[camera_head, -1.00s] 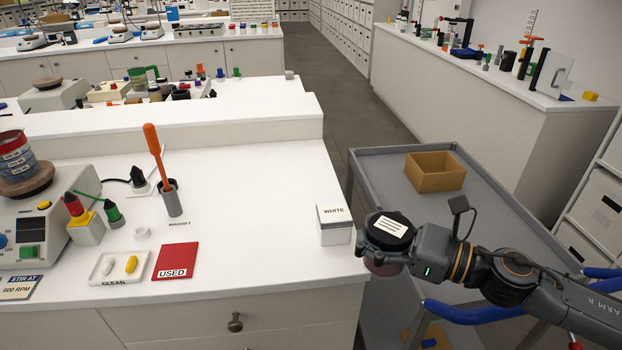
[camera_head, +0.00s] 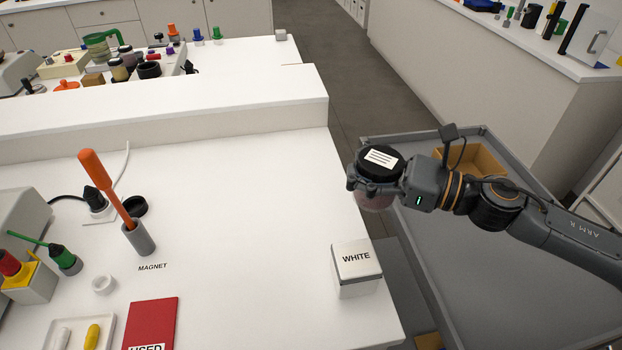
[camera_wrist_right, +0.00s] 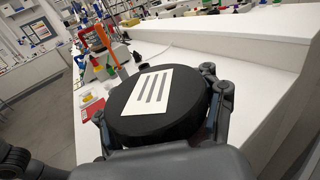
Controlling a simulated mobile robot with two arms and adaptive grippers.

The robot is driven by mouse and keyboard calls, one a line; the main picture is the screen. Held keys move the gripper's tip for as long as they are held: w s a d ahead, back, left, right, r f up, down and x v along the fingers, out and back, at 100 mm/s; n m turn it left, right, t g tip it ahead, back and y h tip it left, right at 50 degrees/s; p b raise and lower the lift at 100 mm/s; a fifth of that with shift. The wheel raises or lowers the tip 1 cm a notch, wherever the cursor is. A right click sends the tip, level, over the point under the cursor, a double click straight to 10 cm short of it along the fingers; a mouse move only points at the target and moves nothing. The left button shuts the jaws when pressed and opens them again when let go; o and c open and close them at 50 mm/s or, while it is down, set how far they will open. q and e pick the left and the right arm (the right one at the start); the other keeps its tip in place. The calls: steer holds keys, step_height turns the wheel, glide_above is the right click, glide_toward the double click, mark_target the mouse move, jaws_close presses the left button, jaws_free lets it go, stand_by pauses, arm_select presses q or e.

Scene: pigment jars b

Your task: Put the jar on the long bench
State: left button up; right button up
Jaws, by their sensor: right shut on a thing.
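The jar (camera_head: 375,201) has a black lid with a white striped label, and a reddish clear body shows below the lid. My right gripper (camera_head: 374,180) is shut on it, near the right edge of the white bench (camera_head: 250,230). In the right wrist view the jar's lid (camera_wrist_right: 125,115) fills the middle, with the fingers on both sides of it. The jar appears upright and above the bench height; I cannot tell whether it is over the bench top. My left gripper is not in view.
A white box labelled WHITE (camera_head: 356,268) stands at the bench's right edge. A grey cart (camera_head: 470,270) with a cardboard box (camera_head: 480,158) is at the right. A grey holder (camera_head: 138,238) with an orange-handled tool and a red USED mat (camera_head: 152,325) are at left. The bench middle is clear.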

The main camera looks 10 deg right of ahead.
steer(key=w+a+f+p, duration=0.1)
steer(key=w+a+f, duration=0.1)
steer(key=w+f, duration=0.1)
steer(key=w+a+f+p, duration=0.1)
steer(key=w+a+f, duration=0.1)
steer(key=w+f, duration=0.1)
steer(key=w+a+f+p, duration=0.1)
steer(key=w+a+f, duration=0.1)
steer(key=w, duration=0.3)
steer(key=shift+a+f, duration=0.4)
steer(key=shift+f, duration=0.25)
step_height(320, 180, down, 3)
steer(key=shift+w+a+r+p, duration=0.1)
steer(key=shift+w+p, duration=0.05)
steer(key=shift+p, duration=0.6)
steer(key=shift+f, duration=0.2)
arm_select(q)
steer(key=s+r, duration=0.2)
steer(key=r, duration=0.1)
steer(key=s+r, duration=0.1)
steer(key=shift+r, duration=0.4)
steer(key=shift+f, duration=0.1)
arm_select(e)
steer(key=shift+f, duration=0.1)
